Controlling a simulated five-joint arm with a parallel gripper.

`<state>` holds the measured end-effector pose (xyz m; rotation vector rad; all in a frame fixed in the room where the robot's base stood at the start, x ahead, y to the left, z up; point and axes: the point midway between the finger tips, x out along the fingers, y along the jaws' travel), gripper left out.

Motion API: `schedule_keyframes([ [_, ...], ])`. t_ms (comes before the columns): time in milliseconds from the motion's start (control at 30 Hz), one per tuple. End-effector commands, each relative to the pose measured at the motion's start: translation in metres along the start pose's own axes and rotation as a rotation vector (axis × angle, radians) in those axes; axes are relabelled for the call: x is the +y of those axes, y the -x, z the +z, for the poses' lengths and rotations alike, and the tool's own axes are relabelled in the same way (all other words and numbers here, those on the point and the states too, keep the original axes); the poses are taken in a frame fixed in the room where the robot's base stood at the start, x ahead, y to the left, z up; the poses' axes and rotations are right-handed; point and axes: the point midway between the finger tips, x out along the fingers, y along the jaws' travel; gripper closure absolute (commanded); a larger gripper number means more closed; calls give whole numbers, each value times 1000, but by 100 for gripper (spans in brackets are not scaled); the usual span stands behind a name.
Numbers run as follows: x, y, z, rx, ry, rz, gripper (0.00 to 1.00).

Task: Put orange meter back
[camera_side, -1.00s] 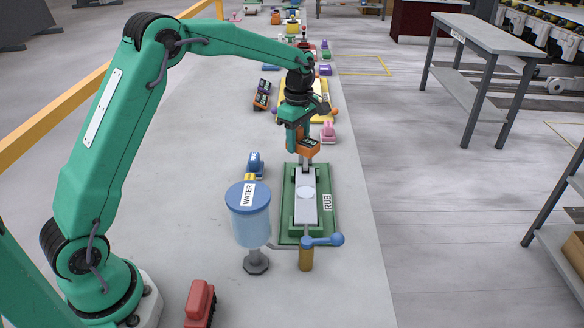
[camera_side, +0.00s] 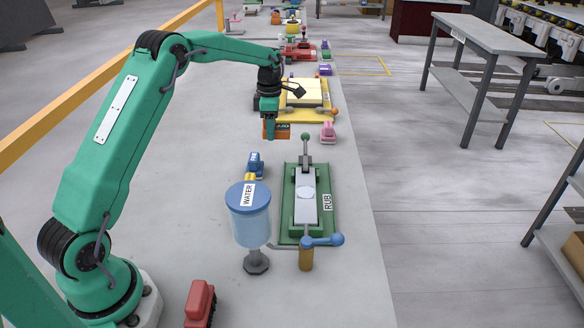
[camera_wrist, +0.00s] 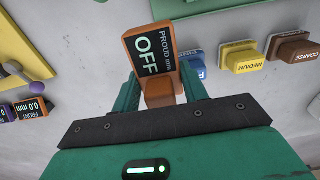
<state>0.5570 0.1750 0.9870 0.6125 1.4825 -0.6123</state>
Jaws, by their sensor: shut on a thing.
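The orange meter (camera_side: 283,131) is held in my gripper (camera_side: 269,134) above the slab, left of the yellow station and beyond the green one. In the wrist view the orange meter (camera_wrist: 148,50) has a dark face reading "PROUD mm" and "OFF". The green fingers of my gripper (camera_wrist: 160,92) are shut on its orange stem. In the side view my gripper and arm hide part of that area.
The green "RUB" station (camera_side: 328,226) holds a grey plate with a lever. A blue-topped water jar (camera_side: 250,222) stands beside it. A blue block (camera_side: 255,160), a red block (camera_side: 200,302), a pink piece (camera_side: 328,132) and a yellow station (camera_side: 292,114) are also around.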

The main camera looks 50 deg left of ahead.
Motion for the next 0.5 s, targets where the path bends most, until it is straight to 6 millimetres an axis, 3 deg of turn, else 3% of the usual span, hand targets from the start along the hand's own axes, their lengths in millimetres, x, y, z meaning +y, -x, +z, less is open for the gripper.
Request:
schedule_keyframes([
  [500,62,-50,-53,0,1,-1,87],
])
